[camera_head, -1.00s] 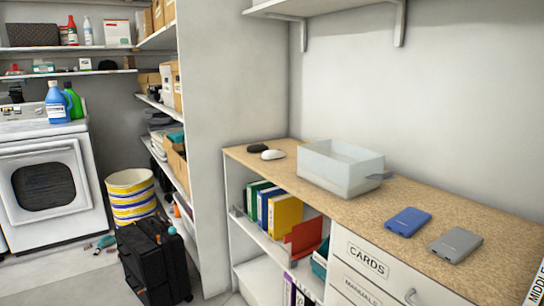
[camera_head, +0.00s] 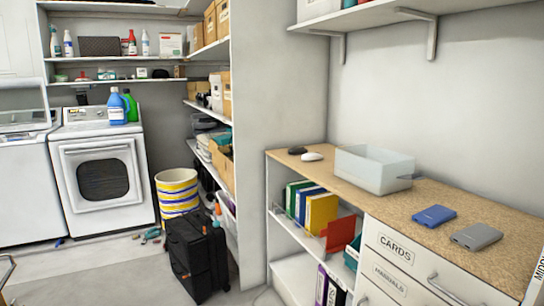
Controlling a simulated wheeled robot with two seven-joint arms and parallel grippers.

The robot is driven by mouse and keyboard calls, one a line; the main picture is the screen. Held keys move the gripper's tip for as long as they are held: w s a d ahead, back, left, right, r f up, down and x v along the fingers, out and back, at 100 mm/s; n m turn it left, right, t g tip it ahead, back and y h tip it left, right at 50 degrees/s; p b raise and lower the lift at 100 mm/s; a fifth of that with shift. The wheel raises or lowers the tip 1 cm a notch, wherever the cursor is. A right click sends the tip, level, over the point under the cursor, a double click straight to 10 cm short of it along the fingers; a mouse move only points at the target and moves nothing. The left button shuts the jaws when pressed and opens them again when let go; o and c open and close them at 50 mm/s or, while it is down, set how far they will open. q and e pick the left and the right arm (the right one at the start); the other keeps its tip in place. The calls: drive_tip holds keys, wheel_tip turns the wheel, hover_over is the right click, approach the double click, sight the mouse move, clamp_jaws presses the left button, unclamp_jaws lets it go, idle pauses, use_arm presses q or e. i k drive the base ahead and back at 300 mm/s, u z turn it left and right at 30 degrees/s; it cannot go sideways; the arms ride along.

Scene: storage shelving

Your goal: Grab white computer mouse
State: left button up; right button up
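The white computer mouse (camera_head: 312,156) lies on the tan wooden counter top (camera_head: 400,204), near its far left end. A black mouse (camera_head: 298,150) lies just left of it, very close. A translucent pale bin (camera_head: 372,172) stands to the right of the white mouse, with a small gap between them. Neither of my grippers shows in this view.
A blue box-like device (camera_head: 434,215) and a grey one (camera_head: 477,237) lie on the counter's right part. Coloured binders (camera_head: 320,212) stand below. A black suitcase (camera_head: 196,255) and a striped basket (camera_head: 177,192) stand on the floor at left. A wall shelf (camera_head: 400,16) overhangs the counter.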

sight(309, 156)
drive_tip(key=u, duration=0.6)
drive_tip(key=i, duration=1.15)
drive_tip(key=z, duration=0.4)
drive_tip(key=i, duration=1.05)
drive_tip(key=z, duration=0.85)
